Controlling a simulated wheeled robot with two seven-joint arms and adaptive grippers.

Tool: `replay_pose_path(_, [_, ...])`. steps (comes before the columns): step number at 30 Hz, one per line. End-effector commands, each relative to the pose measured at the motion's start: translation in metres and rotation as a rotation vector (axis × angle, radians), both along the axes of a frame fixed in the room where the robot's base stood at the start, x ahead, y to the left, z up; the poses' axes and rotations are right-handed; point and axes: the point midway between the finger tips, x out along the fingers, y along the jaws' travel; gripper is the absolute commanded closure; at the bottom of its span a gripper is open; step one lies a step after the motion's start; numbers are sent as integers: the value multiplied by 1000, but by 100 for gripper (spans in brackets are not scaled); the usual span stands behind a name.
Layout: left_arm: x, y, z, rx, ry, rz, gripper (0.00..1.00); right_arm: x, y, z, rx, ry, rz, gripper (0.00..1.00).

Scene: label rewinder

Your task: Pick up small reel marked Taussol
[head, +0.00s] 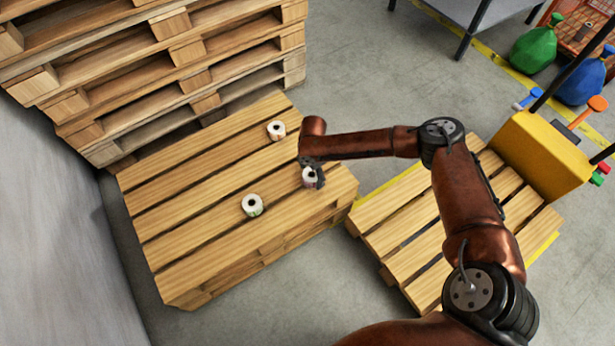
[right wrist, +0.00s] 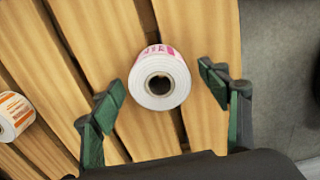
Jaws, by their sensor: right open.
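Three small white reels stand on a wooden pallet (head: 215,205) in the head view. In the right wrist view, a reel with a pink label (right wrist: 159,77) stands between the open green fingers of my right gripper (right wrist: 170,100), apart from both. An orange-marked reel (right wrist: 14,116) shows at the left edge. I cannot read the name Taussol on any reel. My left gripper is not in view.
A tall stack of pallets (head: 165,50) rises behind the reels' pallet. A lower pallet (head: 400,225) and a yellow cart or truck body (head: 540,155) lie to the right. A grey wall (head: 60,230) is at the left.

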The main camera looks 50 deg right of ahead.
Motion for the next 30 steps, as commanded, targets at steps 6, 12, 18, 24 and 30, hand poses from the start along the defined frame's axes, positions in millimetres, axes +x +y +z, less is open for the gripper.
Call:
replay_pose_path(6, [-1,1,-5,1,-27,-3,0,0,0,-6,0,-1,-1,31])
replay_pose_path(12, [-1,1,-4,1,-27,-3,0,0,0,-6,0,-1,-1,33])
replay_pose_path(18, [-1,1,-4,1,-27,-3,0,0,0,-6,0,-1,-1,47])
replay_pose_path(24, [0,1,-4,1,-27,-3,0,0,0,-6,0,-1,-1,61])
replay_pose_path(30, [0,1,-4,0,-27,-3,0,0,0,-6,0,0,-1,74])
